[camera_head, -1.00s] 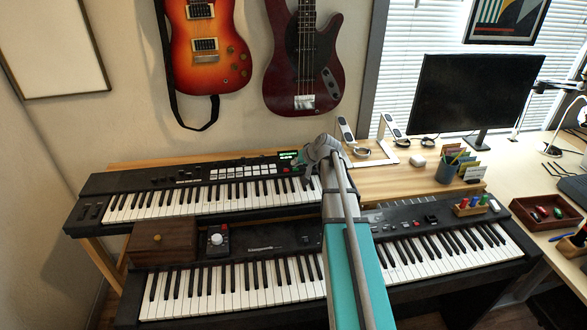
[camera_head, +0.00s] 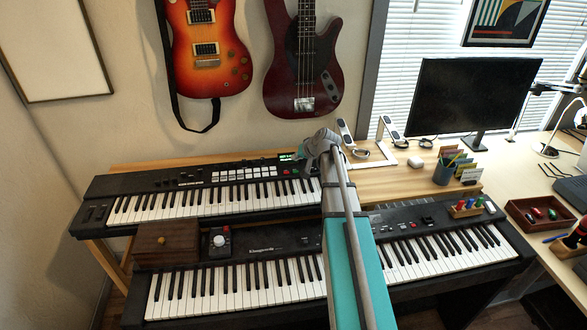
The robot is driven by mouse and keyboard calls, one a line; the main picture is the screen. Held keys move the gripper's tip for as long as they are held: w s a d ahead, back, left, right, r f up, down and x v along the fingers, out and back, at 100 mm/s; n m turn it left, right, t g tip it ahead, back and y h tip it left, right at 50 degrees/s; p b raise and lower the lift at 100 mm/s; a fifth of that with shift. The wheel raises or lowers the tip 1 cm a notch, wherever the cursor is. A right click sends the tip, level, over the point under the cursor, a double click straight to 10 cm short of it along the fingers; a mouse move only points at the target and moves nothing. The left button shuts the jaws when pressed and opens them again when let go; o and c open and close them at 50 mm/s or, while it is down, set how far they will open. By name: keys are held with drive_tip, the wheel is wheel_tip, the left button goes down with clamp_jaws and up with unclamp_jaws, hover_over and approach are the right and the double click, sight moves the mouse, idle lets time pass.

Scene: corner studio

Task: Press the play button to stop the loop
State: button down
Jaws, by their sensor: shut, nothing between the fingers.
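The upper keyboard (camera_head: 150,184) is a black synth with white pads and a small green-lit screen (camera_head: 285,157) near its right end. Small coloured buttons (camera_head: 287,171), red and green, sit just below the screen; which one is play is too small to read. My gripper (camera_head: 302,157) is at the end of my teal and grey arm, just right of the screen and above the keyboard's right end. It is shut and empty. Its fingertips are largely hidden by my wrist, and I cannot tell any contact with a button.
A lower keyboard (camera_head: 250,286) runs in front, partly hidden by my arm. Guitars hang behind. A monitor (camera_head: 475,95), pen cup (camera_head: 442,172) and red-brown tray (camera_head: 520,222) are at right.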

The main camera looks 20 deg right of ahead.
sight(296, 172)
drive_tip(key=shift+r+p, duration=0.45)
drive_tip(key=shift+r, duration=0.25)
drive_tip(key=shift+r, duration=0.1)
wheel_tip(296, 172, up, 6)
drive_tip(key=p, duration=0.6)
drive_tip(key=shift+s, duration=0.15)
